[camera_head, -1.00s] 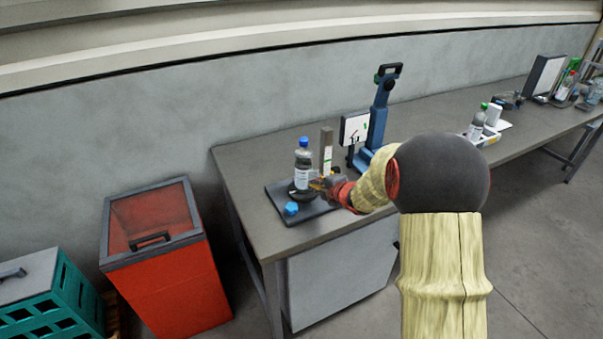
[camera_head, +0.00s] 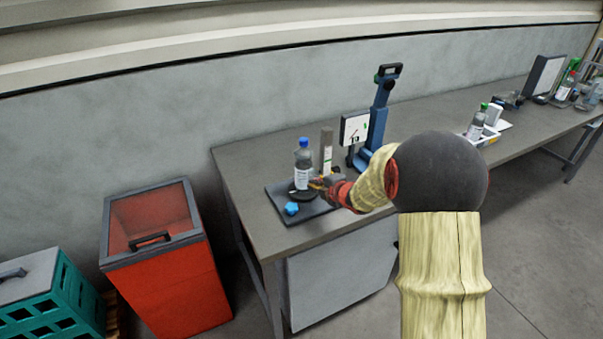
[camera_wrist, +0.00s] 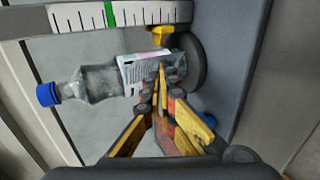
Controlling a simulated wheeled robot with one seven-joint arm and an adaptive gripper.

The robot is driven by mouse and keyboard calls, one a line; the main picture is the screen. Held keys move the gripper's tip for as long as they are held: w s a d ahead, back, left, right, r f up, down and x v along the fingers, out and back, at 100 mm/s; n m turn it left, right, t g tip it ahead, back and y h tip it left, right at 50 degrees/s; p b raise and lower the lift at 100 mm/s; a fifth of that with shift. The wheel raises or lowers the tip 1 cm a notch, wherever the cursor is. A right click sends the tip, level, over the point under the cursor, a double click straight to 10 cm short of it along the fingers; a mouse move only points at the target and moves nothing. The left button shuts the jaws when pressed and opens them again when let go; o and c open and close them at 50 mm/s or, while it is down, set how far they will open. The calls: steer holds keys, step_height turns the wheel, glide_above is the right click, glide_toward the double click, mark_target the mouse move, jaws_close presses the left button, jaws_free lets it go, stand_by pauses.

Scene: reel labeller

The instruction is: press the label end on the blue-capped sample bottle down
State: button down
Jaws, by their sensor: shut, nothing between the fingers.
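The blue-capped sample bottle (camera_head: 303,166) stands upright on a round dark turntable (camera_head: 303,192) on the labeller's black base. In the wrist view the bottle (camera_wrist: 98,82) lies sideways in the picture, with its white label (camera_wrist: 146,68) around the lower body. My gripper (camera_wrist: 162,68) is shut and empty, its yellow fingertips at the label, seemingly touching or very close to it. In the head view my gripper (camera_head: 320,183) is just right of the bottle, partly hidden by my arm. The label end cannot be made out clearly.
A blue knob (camera_head: 291,208) is at the front of the black base (camera_head: 318,212). A grey upright post with a green mark (camera_head: 326,150) stands behind the bottle. A blue stand (camera_head: 376,122) with a white dial panel (camera_head: 354,130) is to the right. A red bin (camera_head: 165,270) stands left of the bench.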

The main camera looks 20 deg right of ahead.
steer(key=shift+w, duration=0.75)
stand_by(1.2)
steer(key=shift+w+d, duration=0.1)
steer(key=shift+d, duration=0.5)
stand_by(1.5)
steer(key=shift+s+d, duration=0.15)
steer(key=shift+s, duration=2.85)
